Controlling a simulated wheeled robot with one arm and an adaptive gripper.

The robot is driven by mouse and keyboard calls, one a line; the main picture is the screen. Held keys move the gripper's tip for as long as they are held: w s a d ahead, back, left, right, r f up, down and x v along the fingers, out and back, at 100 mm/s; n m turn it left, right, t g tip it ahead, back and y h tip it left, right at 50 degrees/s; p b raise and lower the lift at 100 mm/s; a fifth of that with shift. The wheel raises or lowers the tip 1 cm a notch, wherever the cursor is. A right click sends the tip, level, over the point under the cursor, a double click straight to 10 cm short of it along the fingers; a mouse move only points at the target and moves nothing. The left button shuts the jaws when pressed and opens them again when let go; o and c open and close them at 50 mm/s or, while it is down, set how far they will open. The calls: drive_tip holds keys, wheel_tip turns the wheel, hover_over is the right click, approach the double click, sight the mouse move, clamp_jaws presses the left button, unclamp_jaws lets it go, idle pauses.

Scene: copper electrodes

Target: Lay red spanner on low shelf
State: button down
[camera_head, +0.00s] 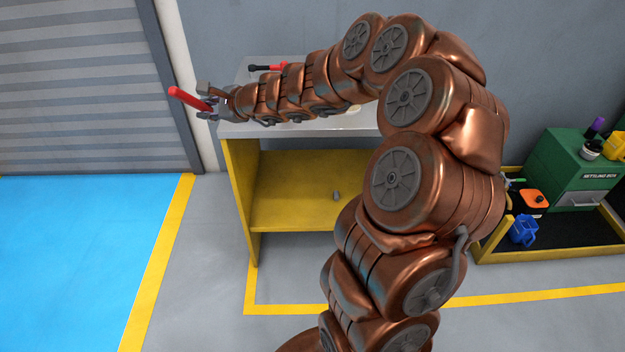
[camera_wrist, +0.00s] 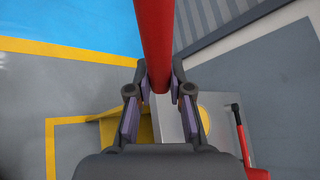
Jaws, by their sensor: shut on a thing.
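My gripper (camera_head: 210,104) is shut on a long red bar, the red spanner (camera_head: 187,98), beyond the left end of the workbench and about level with its top or higher. In the wrist view the spanner (camera_wrist: 154,35) runs up from between the fingers (camera_wrist: 159,82) and out of the picture; its jaw ends cannot be made out. The low shelf (camera_head: 285,180) is the yellow board under the bench top. My arm hides its right part.
A small grey piece (camera_head: 336,195) is on the low shelf. A red-handled tool with a dark head (camera_head: 268,67) lies on the grey bench top (camera_head: 232,128). A yellow side panel (camera_head: 240,190) closes the shelf's left end. A green box (camera_head: 572,165) stands at right.

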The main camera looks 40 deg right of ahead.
drive_tip(key=s+a+f+n+g+b, duration=0.1)
drive_tip(key=a+f+n+g+b, duration=0.6)
drive_tip(key=f+n+g+b, duration=0.45)
drive_tip(key=s+f+n+t+h+b, duration=0.1)
drive_tip(key=s+f+n+h+b, duration=0.1)
drive_tip(key=f+n+b, duration=0.3)
drive_tip(key=s+d+f+n+t+h+b, duration=0.1)
drive_tip(key=f+n+b, duration=0.5)
drive_tip(key=f, duration=0.8)
drive_tip(key=shift+s+f+t+h+b, duration=0.15)
drive_tip(key=shift+s+t+h+b, duration=0.4)
drive_tip(key=shift+s+h+b, duration=0.55)
drive_tip(key=shift+w+d+r, duration=0.1)
drive_tip(key=shift+r, duration=0.15)
drive_tip(key=shift+w+f, duration=0.1)
drive_tip(key=shift+f, duration=0.4)
